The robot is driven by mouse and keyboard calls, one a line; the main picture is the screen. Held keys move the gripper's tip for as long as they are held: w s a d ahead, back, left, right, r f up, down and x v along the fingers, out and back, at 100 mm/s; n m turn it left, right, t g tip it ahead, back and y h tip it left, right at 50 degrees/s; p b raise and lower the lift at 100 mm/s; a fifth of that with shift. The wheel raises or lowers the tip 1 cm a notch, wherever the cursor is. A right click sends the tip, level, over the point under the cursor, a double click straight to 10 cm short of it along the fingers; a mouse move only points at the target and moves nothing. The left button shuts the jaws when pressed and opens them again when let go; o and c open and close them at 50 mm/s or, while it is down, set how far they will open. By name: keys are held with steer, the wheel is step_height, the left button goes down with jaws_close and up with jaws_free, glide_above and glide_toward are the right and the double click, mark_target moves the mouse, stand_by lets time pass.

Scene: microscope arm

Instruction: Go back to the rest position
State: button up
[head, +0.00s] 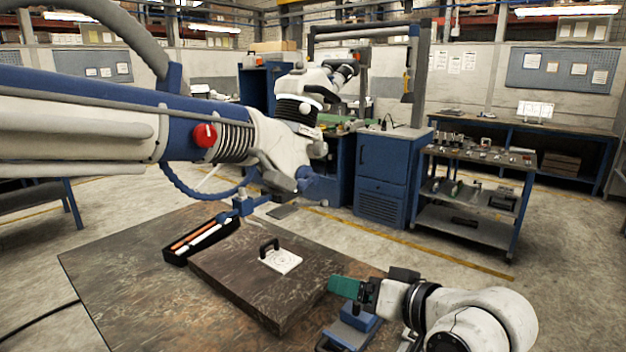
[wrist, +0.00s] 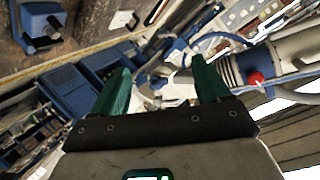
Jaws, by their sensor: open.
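My gripper (head: 372,284) is at the lower right of the head view, above the near right part of the brown table (head: 120,265). Its green fingers are apart, and in the wrist view my gripper (wrist: 162,82) has nothing between them. A big white and blue microscope arm (head: 200,130) with a red knob (head: 204,135) reaches in from the left. Its blue tip (head: 243,204) hangs over the table's far side, apart from my gripper. The red knob also shows in the wrist view (wrist: 256,79).
A white plate with a black handle (head: 284,262) lies on a raised dark slab (head: 225,277). A blue block (head: 358,317) stands below my gripper. A blue cabinet (head: 382,175) and shelves stand beyond. The table's left part is clear.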

steer(key=s+d+f+g+h, duration=0.2)
steer(key=s+d+f, duration=0.3)
steer(key=s+f, duration=0.3)
steer(key=s+d+f+m+g+h, duration=0.1)
steer(key=s+d+f+g+h, duration=0.1)
steer(key=s+d+f, duration=0.3)
steer(key=s+d+f+g+h, duration=0.2)
steer(key=s+d+f, duration=0.3)
steer(key=s+f, duration=0.7)
step_height(320, 180, down, 4)
steer(key=shift+r+m+g+h, duration=0.3)
steer(key=shift+g+h, duration=0.1)
steer(key=shift+h, duration=0.2)
steer(key=s+d+f+g+h, duration=0.1)
steer(key=s+d, duration=0.1)
steer(key=s, duration=0.4)
steer(key=s+d+f+g, duration=0.1)
steer(key=s+d+f, duration=0.1)
steer(key=s, duration=0.4)
steer(key=shift+d+f+g+h, duration=0.3)
steer(key=shift+g+h, duration=0.1)
steer(key=shift+s, duration=0.1)
